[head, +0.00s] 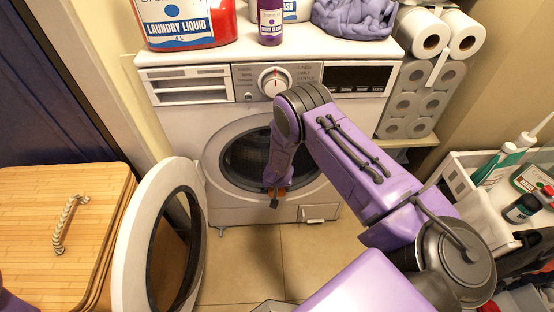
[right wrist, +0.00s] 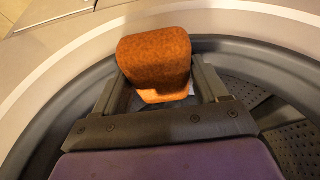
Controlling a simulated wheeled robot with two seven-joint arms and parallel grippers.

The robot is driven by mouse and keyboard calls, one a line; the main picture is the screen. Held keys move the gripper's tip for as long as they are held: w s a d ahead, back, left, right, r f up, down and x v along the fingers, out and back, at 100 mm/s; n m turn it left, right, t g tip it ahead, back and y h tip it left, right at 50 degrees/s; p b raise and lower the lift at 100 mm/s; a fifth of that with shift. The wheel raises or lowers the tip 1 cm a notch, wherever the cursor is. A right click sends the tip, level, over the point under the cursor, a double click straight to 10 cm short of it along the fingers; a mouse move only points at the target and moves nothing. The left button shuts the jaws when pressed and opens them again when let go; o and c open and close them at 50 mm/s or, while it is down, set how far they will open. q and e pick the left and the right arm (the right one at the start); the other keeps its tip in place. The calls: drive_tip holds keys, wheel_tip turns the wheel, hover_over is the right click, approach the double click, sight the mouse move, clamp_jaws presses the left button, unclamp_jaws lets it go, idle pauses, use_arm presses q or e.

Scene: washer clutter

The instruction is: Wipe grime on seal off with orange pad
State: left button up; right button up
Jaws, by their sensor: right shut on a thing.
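The washer (head: 225,110) stands ahead with its round door (head: 135,235) swung open to the left. The dark grey seal (right wrist: 45,110) rings the drum opening in the right wrist view. My right gripper (right wrist: 158,78) is shut on the orange pad (right wrist: 155,52), with one finger on each side of it. In the head view the right gripper (head: 276,192) is at the lower part of the opening, and only a little of the pad shows there. The pad appears over the seal; I cannot tell whether it touches. I cannot make out any grime. My left gripper is out of view.
A bottle of laundry liquid (head: 185,22), a purple bottle (head: 270,22) and a purple cloth (head: 352,18) sit on the washer. Paper rolls (head: 408,100) are stacked at its right. A white rack (head: 458,178) with bottles stands right, a wooden-lidded hamper (head: 90,200) left.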

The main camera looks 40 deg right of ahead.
drive_tip(key=shift+s+a+f+p, duration=0.1)
drive_tip(key=shift+s+a+p, duration=0.25)
drive_tip(key=shift+s, duration=0.35)
drive_tip(key=shift+s+a+p, duration=0.25)
drive_tip(key=shift+s+a, duration=0.05)
drive_tip(key=shift+s, duration=0.35)
drive_tip(key=shift+w+d+f+b, duration=0.1)
drive_tip(key=shift+w+d+b, duration=0.2)
drive_tip(key=shift+w+b, duration=0.25)
drive_tip(key=shift+w+d+r, duration=0.2)
drive_tip(key=shift+w, duration=0.2)
drive_tip(key=shift+w+d+r, duration=0.2)
drive_tip(key=shift+w, duration=0.15)
drive_tip(key=shift+w+d+f, duration=0.15)
drive_tip(key=shift+w+f, duration=0.1)
drive_tip(key=shift+f, duration=0.1)
drive_tip(key=shift+w+d+r+b, duration=0.15)
drive_tip(key=shift+w+d+b, duration=0.4)
drive_tip(key=shift+w, duration=0.25)
drive_tip(key=shift+s+a+r+p, duration=0.1)
drive_tip(key=shift+s+a+p, duration=0.5)
drive_tip(key=shift+s+p, duration=0.3)
drive_tip(key=shift+s+a+f+p, duration=0.1)
drive_tip(key=shift+s+a+p, duration=0.1)
drive_tip(key=shift+s+a, duration=0.35)
drive_tip(key=shift+s+a+f+p, duration=0.15)
drive_tip(key=shift+s+a, duration=0.15)
drive_tip(key=shift+s, duration=0.45)
drive_tip(key=shift+r, duration=0.1)
